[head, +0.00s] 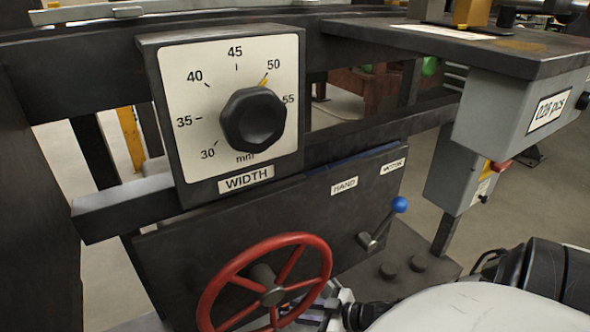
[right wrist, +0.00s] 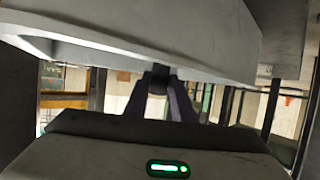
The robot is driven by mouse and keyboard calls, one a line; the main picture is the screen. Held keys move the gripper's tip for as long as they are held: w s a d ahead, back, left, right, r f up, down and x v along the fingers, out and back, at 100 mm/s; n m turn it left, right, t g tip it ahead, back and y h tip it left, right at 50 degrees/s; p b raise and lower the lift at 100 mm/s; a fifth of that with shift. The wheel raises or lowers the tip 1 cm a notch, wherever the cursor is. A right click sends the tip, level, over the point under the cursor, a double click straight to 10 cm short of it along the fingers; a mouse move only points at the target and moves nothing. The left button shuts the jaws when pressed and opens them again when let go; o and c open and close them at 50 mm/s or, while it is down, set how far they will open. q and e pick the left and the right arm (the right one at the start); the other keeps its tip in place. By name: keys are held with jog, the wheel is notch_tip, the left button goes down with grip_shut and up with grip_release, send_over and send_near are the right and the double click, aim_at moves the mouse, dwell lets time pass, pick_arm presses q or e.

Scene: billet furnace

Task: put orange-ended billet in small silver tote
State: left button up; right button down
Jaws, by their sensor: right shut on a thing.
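I see neither the orange-ended billet nor the small silver tote in either view. My right gripper (head: 318,312) is low in the head view, at the lower right of a red handwheel (head: 206,297), which partly hides it. In the right wrist view its two dark fingers (right wrist: 166,98) are close together, shut on a small dark thing (right wrist: 160,72). Most of that thing is hidden, and I cannot tell whether it is part of the wheel. My left gripper is not in view.
A WIDTH dial (head: 254,120) with a black knob points near 50 mm. Right of the handwheel is a blue-knobbed lever (head: 398,205) below HAND and MOTOR labels. A grey box (head: 490,115) with a "pcs" label hangs under a dark shelf (head: 470,50). Dark frame beams surround these.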

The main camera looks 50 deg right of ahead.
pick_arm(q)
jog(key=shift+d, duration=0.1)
pick_arm(e)
jog(key=shift+f, duration=0.25)
jog(key=c, duration=1.5)
grip_release()
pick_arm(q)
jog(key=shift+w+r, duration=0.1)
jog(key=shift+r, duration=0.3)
pick_arm(e)
jog(key=p+v, duration=0.2)
jog(key=v, duration=0.3)
jog(key=r+p+v, duration=0.1)
jog(key=p+v, duration=0.2)
jog(key=v, duration=0.3)
jog(key=shift+w+r, duration=0.1)
jog(key=shift+w, duration=0.05)
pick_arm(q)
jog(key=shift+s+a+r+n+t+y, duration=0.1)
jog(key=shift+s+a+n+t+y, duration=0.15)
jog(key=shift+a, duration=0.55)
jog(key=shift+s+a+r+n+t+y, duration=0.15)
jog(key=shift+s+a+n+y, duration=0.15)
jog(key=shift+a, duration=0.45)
pick_arm(e)
jog(key=shift+s+d+r, duration=0.2)
jog(key=shift+s+d, duration=0.05)
jog(key=shift+s, duration=0.35)
